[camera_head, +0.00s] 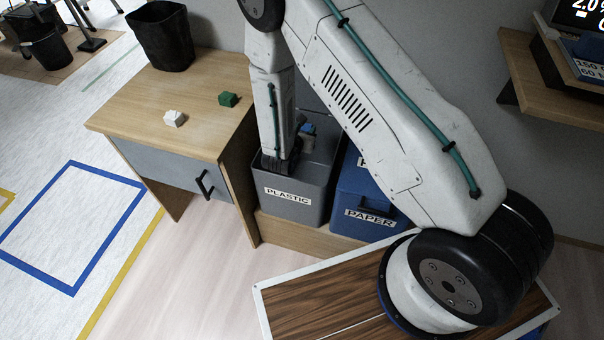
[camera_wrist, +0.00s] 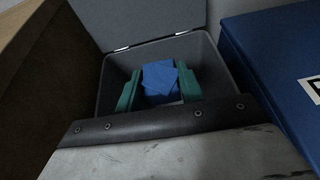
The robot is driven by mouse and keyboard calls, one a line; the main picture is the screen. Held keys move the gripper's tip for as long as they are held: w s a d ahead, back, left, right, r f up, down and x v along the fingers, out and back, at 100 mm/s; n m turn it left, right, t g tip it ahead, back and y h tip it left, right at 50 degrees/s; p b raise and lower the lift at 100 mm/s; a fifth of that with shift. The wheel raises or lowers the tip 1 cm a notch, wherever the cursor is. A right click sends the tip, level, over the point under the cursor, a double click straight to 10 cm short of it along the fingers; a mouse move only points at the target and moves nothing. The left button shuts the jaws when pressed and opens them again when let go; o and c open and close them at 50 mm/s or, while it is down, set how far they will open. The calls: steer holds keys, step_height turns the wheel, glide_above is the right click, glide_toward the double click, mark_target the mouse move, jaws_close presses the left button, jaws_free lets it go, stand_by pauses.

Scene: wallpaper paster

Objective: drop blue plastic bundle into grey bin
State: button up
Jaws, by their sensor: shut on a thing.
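The grey bin (camera_head: 299,205), labelled PLASTIC, stands with its lid raised beside the wooden desk. My gripper (camera_wrist: 159,88) is at the bin's mouth, with its green fingers on both sides of the blue plastic bundle (camera_wrist: 161,76). It is shut on the bundle. In the wrist view the bundle shows against the inside of the grey bin (camera_wrist: 202,54). In the head view a small bit of blue (camera_head: 307,129) shows beside my wrist; my arm hides most of the gripper there.
A blue bin (camera_head: 352,201) labelled PAPER stands right of the grey bin. The desk (camera_head: 151,95) to the left holds a white block (camera_head: 174,118), a green block (camera_head: 228,99) and a black container (camera_head: 163,38). A wooden shelf (camera_head: 560,90) is at the upper right.

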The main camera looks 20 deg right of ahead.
steer(key=shift+f, duration=2.8)
steer(key=o, duration=1)
steer(key=shift+v, duration=3.9)
steer(key=shift+d, duration=0.1)
